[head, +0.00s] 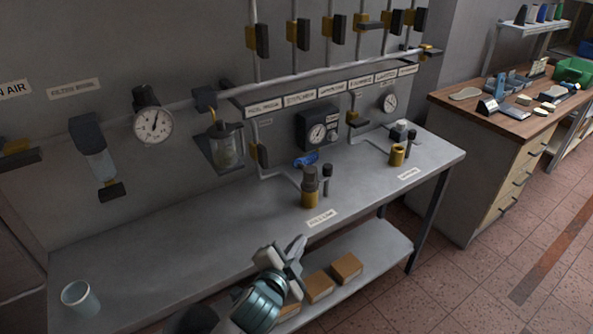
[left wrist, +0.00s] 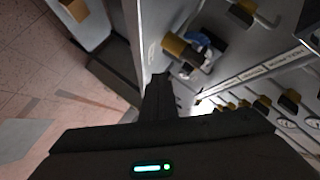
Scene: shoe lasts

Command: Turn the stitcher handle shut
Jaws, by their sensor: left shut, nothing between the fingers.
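Several valves with yellow bodies and dark handles hang on vertical pipes along the top of the head view. A row of labels runs below them, and the second label (head: 299,99) seems to read stitcher. The valve handle above it (head: 304,35) hangs along its pipe, but I cannot be sure it is the stitcher's. My left gripper (head: 292,252) is shut and empty over the front edge of the bench, well below and apart from the valves. Its dark fingers show in the left wrist view (left wrist: 160,92). My right gripper is out of view.
The grey bench (head: 190,245) carries a cup (head: 80,298), a brass and black fitting (head: 310,188) and a blue valve handle (head: 306,160). Pressure gauges (head: 153,125), a filter bowl (head: 226,147) and pipes crowd the wall. Boxes (head: 346,267) lie on the lower shelf. The bench's left middle is clear.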

